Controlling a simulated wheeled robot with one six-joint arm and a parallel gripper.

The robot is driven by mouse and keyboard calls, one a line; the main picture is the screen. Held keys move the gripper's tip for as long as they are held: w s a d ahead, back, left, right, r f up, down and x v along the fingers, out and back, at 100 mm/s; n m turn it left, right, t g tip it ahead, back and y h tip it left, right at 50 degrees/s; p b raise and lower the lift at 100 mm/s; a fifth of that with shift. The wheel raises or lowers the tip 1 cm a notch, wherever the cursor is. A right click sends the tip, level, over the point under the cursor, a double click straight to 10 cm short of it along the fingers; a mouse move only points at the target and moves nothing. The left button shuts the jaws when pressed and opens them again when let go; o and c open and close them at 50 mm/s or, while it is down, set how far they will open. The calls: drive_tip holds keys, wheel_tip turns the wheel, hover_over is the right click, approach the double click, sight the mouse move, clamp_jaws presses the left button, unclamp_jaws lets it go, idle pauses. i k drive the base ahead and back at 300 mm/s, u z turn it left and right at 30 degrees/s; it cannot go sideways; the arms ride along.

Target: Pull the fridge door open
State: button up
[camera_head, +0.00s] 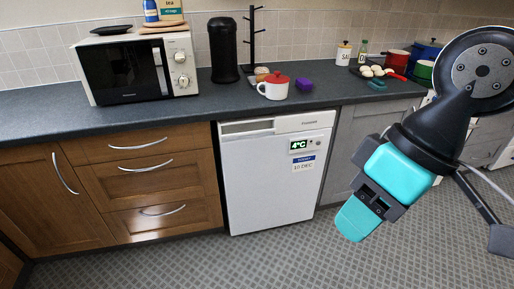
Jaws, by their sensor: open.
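The fridge (268,190) is a white under-counter unit in the middle of the view, between wooden drawers and grey cupboards. Its door looks shut, flush with the units beside it. A small display reading 4°C and a date label are on the door's upper right. No projecting handle is clear on the door; a strip runs along its top. My gripper (362,215), turquoise and dark grey, hangs at the right, in front of the grey cupboard and apart from the fridge. It is open with nothing seen in it, pointing down and left. Its fingers partly overlap in this view.
Wooden drawers (150,185) stand left. The patterned floor (215,260) in front is clear.

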sight(271, 177)
drive_tip(key=u, duration=0.15)
drive_tip(key=i, duration=1.05)
drive_tip(key=u, duration=0.15)
